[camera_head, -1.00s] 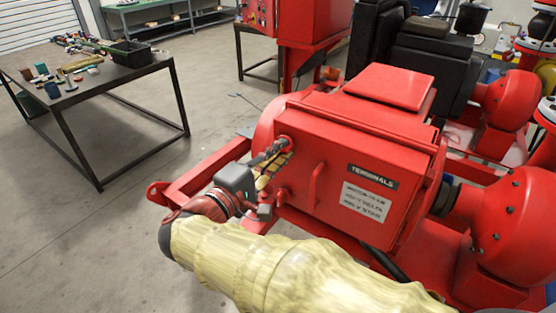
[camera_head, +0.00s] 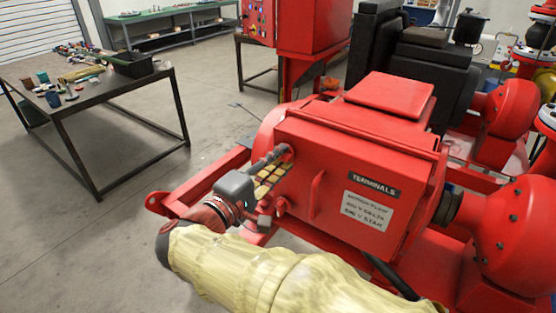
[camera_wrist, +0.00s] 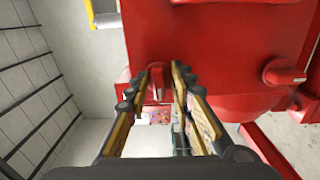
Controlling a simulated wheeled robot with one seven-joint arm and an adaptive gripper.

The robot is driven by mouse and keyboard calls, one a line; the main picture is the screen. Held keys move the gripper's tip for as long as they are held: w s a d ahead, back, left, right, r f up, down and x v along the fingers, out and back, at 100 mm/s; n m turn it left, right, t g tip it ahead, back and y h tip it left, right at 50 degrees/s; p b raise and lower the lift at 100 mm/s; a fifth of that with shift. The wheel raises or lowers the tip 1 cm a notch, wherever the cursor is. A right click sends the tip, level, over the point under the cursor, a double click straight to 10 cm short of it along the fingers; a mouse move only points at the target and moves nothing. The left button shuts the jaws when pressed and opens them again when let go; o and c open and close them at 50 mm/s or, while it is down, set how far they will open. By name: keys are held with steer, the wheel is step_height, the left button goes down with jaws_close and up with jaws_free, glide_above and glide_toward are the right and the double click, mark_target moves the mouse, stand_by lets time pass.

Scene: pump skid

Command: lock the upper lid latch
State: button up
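The red terminal box (camera_head: 345,165) has a lid with a bar handle (camera_head: 315,195) and a TERMINALS label. My gripper (camera_head: 283,160) is at the lid's upper left corner, its fingers hiding the upper latch in the head view. In the wrist view, the red upper latch knob (camera_wrist: 157,82) stands between the two fingertips (camera_wrist: 162,76). The fingers are apart, with a small gap visible on the knob's right; contact on its left is unclear. The lower latch (camera_head: 280,207) sits below my gripper; it also shows in the wrist view (camera_wrist: 284,75), with a pale pointer stripe.
A red frame rail (camera_head: 205,183) runs left of the box beneath my wrist. Red pump housings (camera_head: 515,225) stand close on the right. A workbench (camera_head: 95,92) with loose parts stands at the left. Open floor lies between the bench and the skid.

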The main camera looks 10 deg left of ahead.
steer(key=shift+o, duration=0.4)
steer(key=v, duration=1.2)
